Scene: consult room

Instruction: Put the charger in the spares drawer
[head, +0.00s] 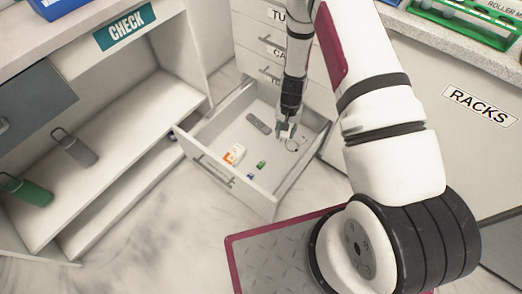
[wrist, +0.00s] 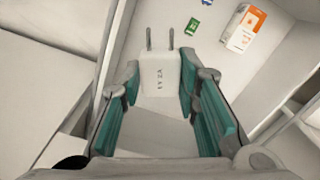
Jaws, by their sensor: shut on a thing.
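The charger (wrist: 161,78) is a white block with two metal prongs and small dark print. In the wrist view it sits between the teal fingers of my gripper (wrist: 160,88), which is shut on it, prongs pointing away from my wrist. In the head view my gripper (head: 287,129) points down over an open white drawer (head: 228,185), towards its right side. How high the charger is above the drawer floor I cannot tell. No label naming spares is readable on this drawer.
The left shelf holds a grey bottle (head: 75,148) and a green bottle (head: 27,190).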

